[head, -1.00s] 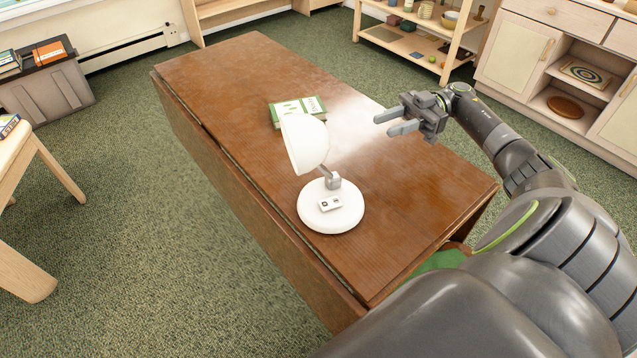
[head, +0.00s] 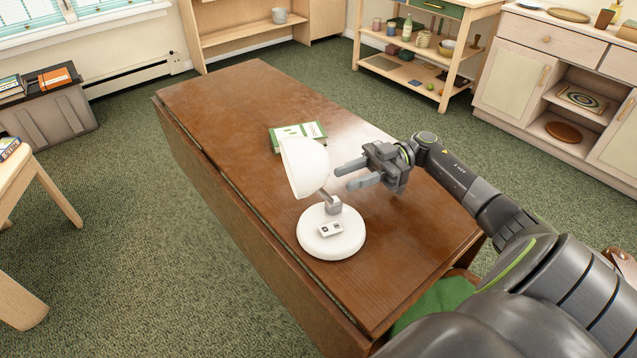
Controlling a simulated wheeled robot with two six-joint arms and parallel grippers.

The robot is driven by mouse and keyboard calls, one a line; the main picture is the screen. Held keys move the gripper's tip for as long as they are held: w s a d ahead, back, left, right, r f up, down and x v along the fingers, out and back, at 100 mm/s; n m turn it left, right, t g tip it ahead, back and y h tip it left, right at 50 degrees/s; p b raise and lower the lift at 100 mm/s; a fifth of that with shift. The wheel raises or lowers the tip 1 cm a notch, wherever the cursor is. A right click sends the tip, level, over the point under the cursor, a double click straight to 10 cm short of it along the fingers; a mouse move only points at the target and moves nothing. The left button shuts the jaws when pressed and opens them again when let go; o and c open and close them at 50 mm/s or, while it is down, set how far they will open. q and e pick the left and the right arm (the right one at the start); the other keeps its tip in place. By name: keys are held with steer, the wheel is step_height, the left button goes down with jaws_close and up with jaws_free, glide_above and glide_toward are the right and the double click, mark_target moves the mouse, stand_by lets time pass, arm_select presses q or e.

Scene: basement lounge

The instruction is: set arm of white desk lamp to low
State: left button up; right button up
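The white desk lamp (head: 331,232) stands on the brown wooden table (head: 225,105). Its round white base carries a small panel with buttons. A short grey arm rises from the base and leans up to the white lamp shade (head: 304,166), which is tilted to the left. My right gripper (head: 342,177) is just right of the shade and grey arm, with its two fingers apart and pointing left at the lamp. Nothing is between the fingers. Whether a finger touches the shade is unclear; a small gap seems to show. My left gripper is out of view.
A green and white book (head: 298,135) lies on the table behind the lamp. The table's far left and front right areas are clear. A green seat (head: 440,303) is tucked at the table's near right edge. Shelves and a cabinet (head: 510,62) stand beyond.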

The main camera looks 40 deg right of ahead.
steer(key=a, duration=0.5)
steer(key=w+a+p, duration=0.1)
steer(key=a, duration=0.2)
jaws_close()
